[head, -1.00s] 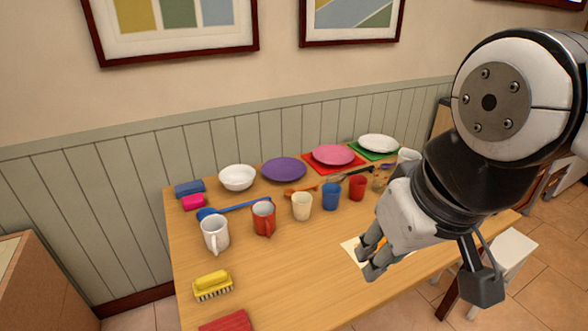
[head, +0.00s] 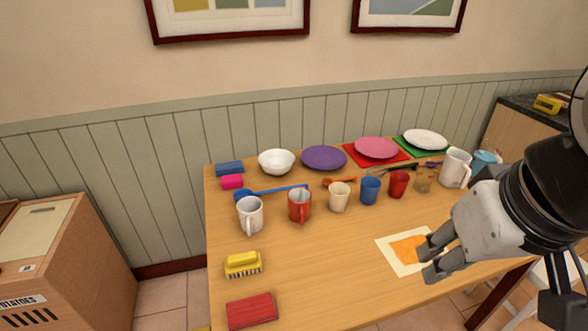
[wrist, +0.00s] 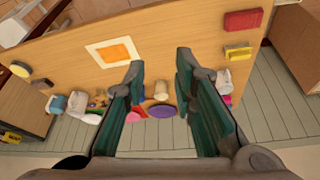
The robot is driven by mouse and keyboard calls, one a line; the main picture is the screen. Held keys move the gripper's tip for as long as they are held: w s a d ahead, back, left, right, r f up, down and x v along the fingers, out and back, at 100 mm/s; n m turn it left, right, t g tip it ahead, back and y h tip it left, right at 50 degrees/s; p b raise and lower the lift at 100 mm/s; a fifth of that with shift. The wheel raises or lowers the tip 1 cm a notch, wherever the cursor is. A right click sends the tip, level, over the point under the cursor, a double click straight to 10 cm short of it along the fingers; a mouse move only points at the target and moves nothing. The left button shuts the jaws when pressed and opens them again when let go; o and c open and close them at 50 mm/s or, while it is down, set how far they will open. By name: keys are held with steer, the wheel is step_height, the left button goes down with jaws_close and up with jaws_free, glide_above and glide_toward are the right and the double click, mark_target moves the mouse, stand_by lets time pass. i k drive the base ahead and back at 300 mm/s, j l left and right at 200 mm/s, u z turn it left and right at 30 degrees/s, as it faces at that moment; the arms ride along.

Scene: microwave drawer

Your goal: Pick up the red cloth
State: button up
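The red cloth (head: 251,310) looks like a flat, folded red rectangle and lies at the near left of the wooden table (head: 330,270). In the wrist view the red cloth (wrist: 243,20) shows at the top right, apart from my gripper. My gripper (head: 428,260) is at the right in the head view, by the orange-and-white mat. In the wrist view my gripper (wrist: 160,62) has its two fingers wide apart with nothing held between them.
A yellow brush (head: 243,263) lies just behind the cloth. A white mug (head: 250,214), a red mug (head: 299,204) and several cups stand farther back. An orange-and-white mat (head: 405,250) lies toward the right. The table between cloth and mat is clear.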

mark_target(255, 310)
steer(key=k+j, duration=0.15)
steer(key=j, duration=0.25)
steer(key=k+j, duration=0.15)
steer(key=j, duration=0.25)
steer(key=k+j+z, duration=0.1)
steer(key=j, duration=0.35)
steer(key=k+j, duration=0.2)
steer(key=j, duration=0.2)
